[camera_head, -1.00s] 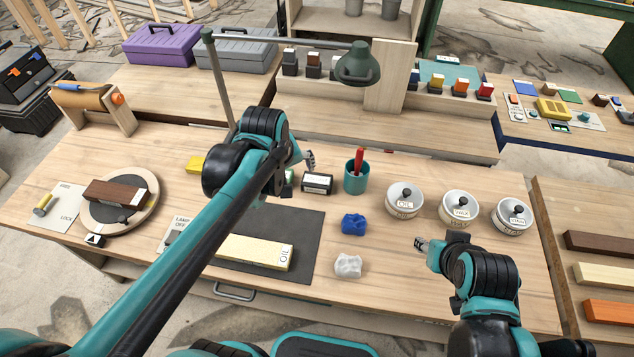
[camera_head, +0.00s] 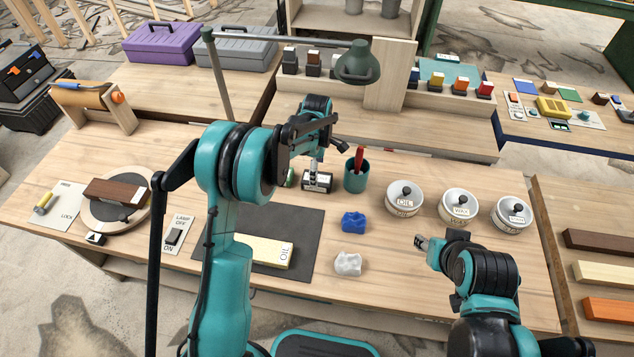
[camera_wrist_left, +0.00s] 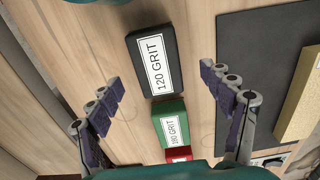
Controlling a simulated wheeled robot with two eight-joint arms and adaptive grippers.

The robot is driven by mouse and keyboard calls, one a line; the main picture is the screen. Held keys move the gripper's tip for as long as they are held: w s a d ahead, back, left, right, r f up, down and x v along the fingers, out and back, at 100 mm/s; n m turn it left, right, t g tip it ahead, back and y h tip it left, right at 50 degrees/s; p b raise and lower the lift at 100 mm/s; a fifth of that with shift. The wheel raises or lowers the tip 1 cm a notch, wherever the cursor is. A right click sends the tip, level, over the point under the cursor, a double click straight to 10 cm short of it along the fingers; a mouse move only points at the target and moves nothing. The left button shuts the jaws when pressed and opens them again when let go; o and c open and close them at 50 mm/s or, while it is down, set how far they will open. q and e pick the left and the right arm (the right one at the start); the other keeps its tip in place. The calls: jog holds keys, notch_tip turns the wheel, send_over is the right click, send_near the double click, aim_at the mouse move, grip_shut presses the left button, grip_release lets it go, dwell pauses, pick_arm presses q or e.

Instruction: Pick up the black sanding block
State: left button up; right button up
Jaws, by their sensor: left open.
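The black sanding block (camera_head: 325,187) sits on the bench left of the teal cup. In the left wrist view the black block (camera_wrist_left: 168,82) shows a white "120 GRIT" label. My left gripper (camera_head: 317,170) is over the block and partly covers it in the head view. In the left wrist view its fingers are spread wide, one on each side of the block, and nothing is held; my left gripper (camera_wrist_left: 163,82) is open. My right gripper (camera_head: 422,243) is low over the bench at right, away from the block; its fingers are too small to judge.
A green "180 GRIT" block (camera_wrist_left: 170,128) and a red block (camera_wrist_left: 179,154) stand in line with the black one. The teal cup (camera_head: 356,177) stands close on the right. A dark mat (camera_head: 305,225) with a pale oil stone (camera_head: 262,251) lies in front.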

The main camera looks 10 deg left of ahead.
pick_arm(q)
jog(key=f, duration=0.1)
jog(key=f+b, duration=0.1)
jog(key=f, duration=0.1)
jog(key=f+b, duration=0.1)
jog(key=f, duration=0.1)
jog(key=shift+w+f, duration=0.25)
jog(key=shift+r, duration=0.1)
jog(key=shift+c, duration=0.9)
jog(key=c, duration=1.3)
notch_tip(320, 180, up, 10)
jog(key=p, duration=0.3)
